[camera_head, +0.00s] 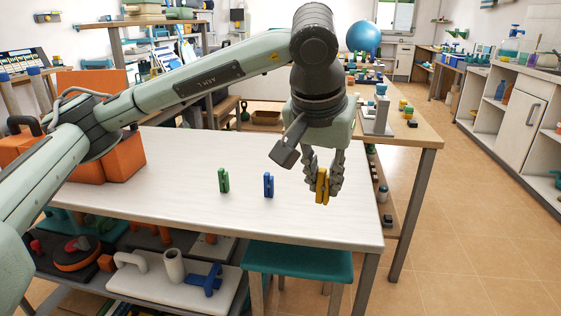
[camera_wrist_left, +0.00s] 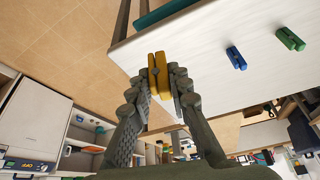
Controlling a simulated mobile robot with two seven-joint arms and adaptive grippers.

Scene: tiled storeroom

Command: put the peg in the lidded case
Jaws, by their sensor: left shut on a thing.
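My left gripper (camera_head: 322,183) is shut on a yellow peg (camera_head: 322,188), shaped like a clothespin, near the right end of the white table. The wrist view shows the yellow peg (camera_wrist_left: 158,76) between both fingers (camera_wrist_left: 160,85), near the table edge. I cannot tell its exact height above the table. A blue peg (camera_head: 268,185) and a green peg (camera_head: 223,181) stand on the table to its left. An orange case (camera_head: 124,153) sits at the table's left end, with an orange panel that looks like a raised lid (camera_head: 90,84). My left arm hides part of it. My right gripper is out of view.
The white table (camera_head: 180,150) is bare between the case and the pegs. A teal stool (camera_head: 298,262) stands at its front edge. A lower shelf (camera_head: 140,283) holds tools and pipe pieces. A wooden bench (camera_head: 415,130) with small items stands behind at right.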

